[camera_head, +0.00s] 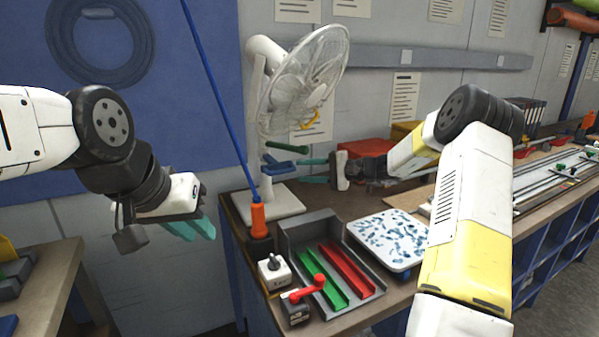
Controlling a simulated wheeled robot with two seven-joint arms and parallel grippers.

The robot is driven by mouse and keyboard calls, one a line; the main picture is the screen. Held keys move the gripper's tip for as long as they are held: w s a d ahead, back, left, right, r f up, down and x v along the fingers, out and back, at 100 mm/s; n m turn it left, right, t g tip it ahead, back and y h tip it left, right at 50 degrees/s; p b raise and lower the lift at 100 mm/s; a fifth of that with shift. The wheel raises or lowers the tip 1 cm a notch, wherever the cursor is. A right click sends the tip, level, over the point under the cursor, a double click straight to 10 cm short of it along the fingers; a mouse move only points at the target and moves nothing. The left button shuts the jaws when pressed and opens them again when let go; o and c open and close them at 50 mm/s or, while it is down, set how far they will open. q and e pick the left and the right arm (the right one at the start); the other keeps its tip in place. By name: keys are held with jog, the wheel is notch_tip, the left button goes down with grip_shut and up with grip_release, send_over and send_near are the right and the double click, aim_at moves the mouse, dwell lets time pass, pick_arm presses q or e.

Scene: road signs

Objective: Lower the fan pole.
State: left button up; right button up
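A white fan (300,82) with a wire cage stands at the back left corner of the workbench, tilted to face right. Its short white pole (266,186) rises from a square white base (270,205).
A grey tray (292,231) with green and red rails stands in front of the fan. An orange-based blue rod (258,218) stands close left of the pole.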

jog(key=s+a+r+n+g+h, duration=0.2)
jog(key=s+r+h, duration=0.1)
jog(key=s, duration=0.7)
jog(key=s+a+r+n+g+h, duration=0.1)
jog(key=s+r+n+g+h, duration=0.15)
jog(key=s, duration=0.65)
jog(key=s+d+r+n+t+h, duration=0.1)
jog(key=s+d, duration=0.4)
jog(key=s, duration=0.5)
jog(key=s+d+n+t+h, duration=0.1)
jog(key=s+d+t+h, duration=0.2)
jog(key=s+h, duration=0.3)
jog(key=s+d, duration=0.1)
jog(key=s, duration=0.3)
jog(key=shift+s+d+r, duration=0.2)
jog(key=shift+d+r, duration=0.15)
jog(key=shift+o, duration=0.4)
jog(key=shift+t+h, duration=0.25)
